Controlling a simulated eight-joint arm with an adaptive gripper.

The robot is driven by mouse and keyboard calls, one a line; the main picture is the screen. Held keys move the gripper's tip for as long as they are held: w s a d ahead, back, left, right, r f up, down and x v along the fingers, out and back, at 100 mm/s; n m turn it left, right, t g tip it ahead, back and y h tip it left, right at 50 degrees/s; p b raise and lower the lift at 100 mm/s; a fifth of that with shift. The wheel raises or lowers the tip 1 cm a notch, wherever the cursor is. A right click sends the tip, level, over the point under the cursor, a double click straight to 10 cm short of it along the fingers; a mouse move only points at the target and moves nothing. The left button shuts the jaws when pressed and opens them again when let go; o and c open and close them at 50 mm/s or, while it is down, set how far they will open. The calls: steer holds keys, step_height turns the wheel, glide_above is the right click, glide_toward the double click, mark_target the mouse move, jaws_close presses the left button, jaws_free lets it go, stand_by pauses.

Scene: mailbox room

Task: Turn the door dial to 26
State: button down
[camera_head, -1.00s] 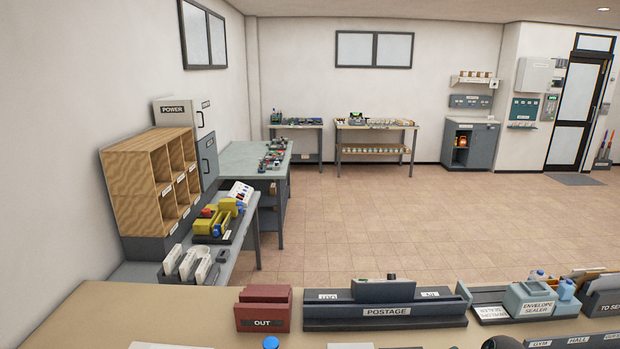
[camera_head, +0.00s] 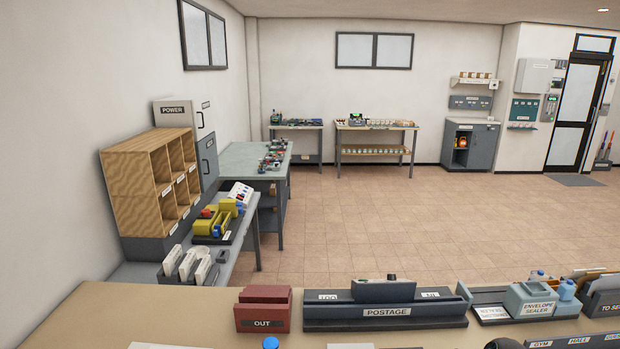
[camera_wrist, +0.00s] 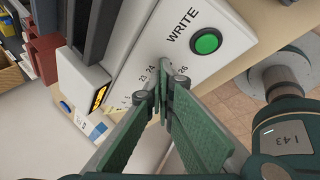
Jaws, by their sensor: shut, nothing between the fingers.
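In the wrist view a pale panel carries the word WRITE, a green button (camera_wrist: 206,41) and a number scale (camera_wrist: 149,76) where 23, 24 and 26 can be read. A small grey part (camera_wrist: 165,64) stands at the scale just beyond my fingertips; it may be the dial's pointer. My gripper (camera_wrist: 163,86) is shut, its tips close together over the scale between 24 and 26. The tips hide part of the scale, so I cannot tell the exact setting or whether they touch the dial. My gripper and this scale cannot be made out in the head view.
A small orange-lit display (camera_wrist: 100,97) sits left of the scale. In the head view a red OUT tray (camera_head: 262,318), the POSTAGE unit (camera_head: 386,316) and an envelope sealer (camera_head: 533,305) stand on the near counter. The door (camera_head: 580,110) is far right. Open floor (camera_head: 400,215) lies between.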

steer(key=shift+s+d+f+b, duration=0.35)
steer(key=shift+s+b, duration=0.05)
steer(key=shift+b, duration=0.1)
steer(key=shift+s+d+f+b, duration=0.15)
steer(key=shift+s+f+b, duration=0.1)
steer(key=shift+s+b, duration=0.15)
stand_by(0.8)
steer(key=shift+d, duration=0.2)
steer(key=shift+d, duration=0.2)
steer(key=shift+r, duration=0.1)
steer(key=shift+s+r+p, duration=0.55)
steer(key=shift+r+p, duration=0.2)
steer(key=shift+r, duration=0.05)
steer(key=shift+s+r+p, duration=0.55)
steer(key=shift+r+p, duration=0.25)
steer(key=shift+r, duration=0.05)
steer(key=shift+s+r+p, duration=0.55)
steer(key=shift+r+p, duration=0.2)
steer(key=shift+r, duration=0.05)
steer(key=shift+r, duration=0.1)
